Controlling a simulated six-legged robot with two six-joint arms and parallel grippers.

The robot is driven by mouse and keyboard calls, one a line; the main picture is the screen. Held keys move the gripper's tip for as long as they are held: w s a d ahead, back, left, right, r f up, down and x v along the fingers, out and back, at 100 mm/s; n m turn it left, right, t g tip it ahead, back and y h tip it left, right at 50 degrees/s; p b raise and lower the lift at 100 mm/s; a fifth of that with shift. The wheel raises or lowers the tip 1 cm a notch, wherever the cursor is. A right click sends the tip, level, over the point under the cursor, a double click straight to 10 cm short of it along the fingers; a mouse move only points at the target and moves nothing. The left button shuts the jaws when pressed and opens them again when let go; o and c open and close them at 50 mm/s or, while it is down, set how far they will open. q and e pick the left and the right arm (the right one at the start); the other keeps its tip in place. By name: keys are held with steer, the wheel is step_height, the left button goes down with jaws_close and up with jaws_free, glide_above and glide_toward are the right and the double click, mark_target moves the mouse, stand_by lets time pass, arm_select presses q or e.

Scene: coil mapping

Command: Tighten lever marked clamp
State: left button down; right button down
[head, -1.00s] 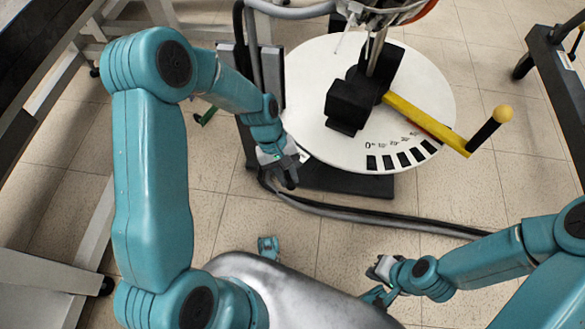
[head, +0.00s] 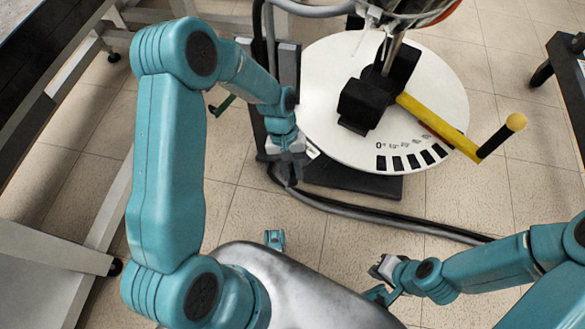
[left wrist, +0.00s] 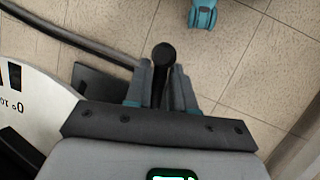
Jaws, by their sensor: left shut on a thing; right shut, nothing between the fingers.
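My left gripper (head: 287,178) is low at the left edge of the white dial disc (head: 345,60). In the left wrist view its fingers (left wrist: 162,78) are closed around a dark, round-ended bar (left wrist: 163,54), which looks like a lever handle. In the head view the gripper hides most of this bar. No "clamp" marking is readable. My right gripper (head: 383,268) is shut and empty at the lower right.
A black block (head: 360,102) and upright post sit on the disc. A dark base (head: 360,185) lies below it. Grey cables (head: 400,222) run across the floor. Frames stand at both sides; open tiled floor lies in front.

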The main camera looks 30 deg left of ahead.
arm_select(q)
steer(key=c, duration=1)
jaws_free()
steer(key=shift+s+a, duration=0.1)
steer(key=shift+s, duration=0.15)
steer(key=shift+w, duration=0.1)
steer(key=shift+r, duration=0.1)
steer(key=p+v, duration=0.5)
steer(key=v, duration=1.1)
